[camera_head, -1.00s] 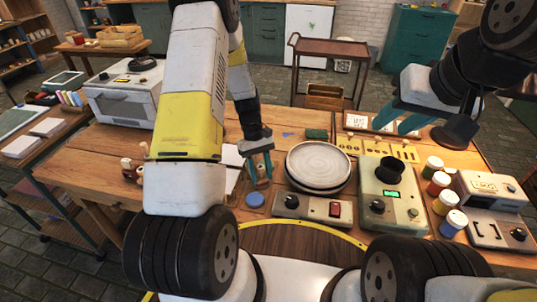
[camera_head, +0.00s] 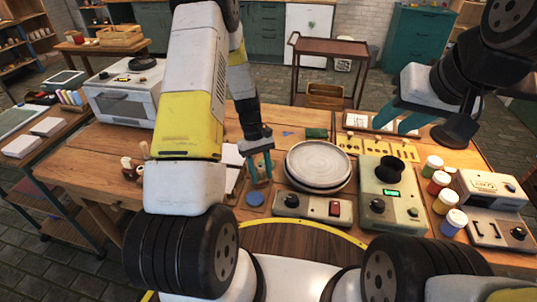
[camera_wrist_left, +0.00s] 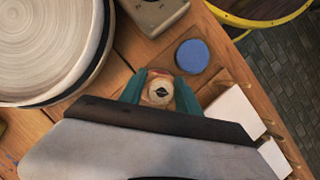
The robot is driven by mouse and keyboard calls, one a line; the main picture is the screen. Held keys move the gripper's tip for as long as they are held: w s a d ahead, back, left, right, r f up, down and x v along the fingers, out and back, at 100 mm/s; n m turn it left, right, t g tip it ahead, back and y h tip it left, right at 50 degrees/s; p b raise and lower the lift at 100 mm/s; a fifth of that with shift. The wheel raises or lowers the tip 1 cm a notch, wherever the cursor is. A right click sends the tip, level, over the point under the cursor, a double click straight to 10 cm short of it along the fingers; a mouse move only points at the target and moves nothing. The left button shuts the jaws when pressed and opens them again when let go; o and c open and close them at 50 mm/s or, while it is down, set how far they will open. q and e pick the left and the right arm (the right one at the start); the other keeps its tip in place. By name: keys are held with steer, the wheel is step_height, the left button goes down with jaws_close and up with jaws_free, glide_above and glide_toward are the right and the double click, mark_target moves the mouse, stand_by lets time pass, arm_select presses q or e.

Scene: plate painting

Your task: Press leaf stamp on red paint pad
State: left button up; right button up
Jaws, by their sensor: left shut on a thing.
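My left gripper (camera_head: 261,172) points down over the table, left of the round plate (camera_head: 318,163). It is shut on the leaf stamp, whose round wooden top with a dark leaf mark (camera_wrist_left: 159,91) shows between the teal fingers in the left wrist view. The blue paint pad (camera_head: 255,198) lies just in front of the gripper and also shows in the left wrist view (camera_wrist_left: 192,56). My right gripper (camera_head: 396,121) is open and empty, raised over the right side.
A control box with a red switch (camera_head: 312,207) stands in front of the plate. A green-display machine (camera_head: 391,198) and several paint jars (camera_head: 441,183) stand to the right. White blocks (camera_wrist_left: 235,113) lie near the gripper. Other small wooden items (camera_head: 130,167) stand at left.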

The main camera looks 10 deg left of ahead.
arm_select(q)
steer(key=shift+r, duration=3.5)
steer(key=shift+a, duration=0.1)
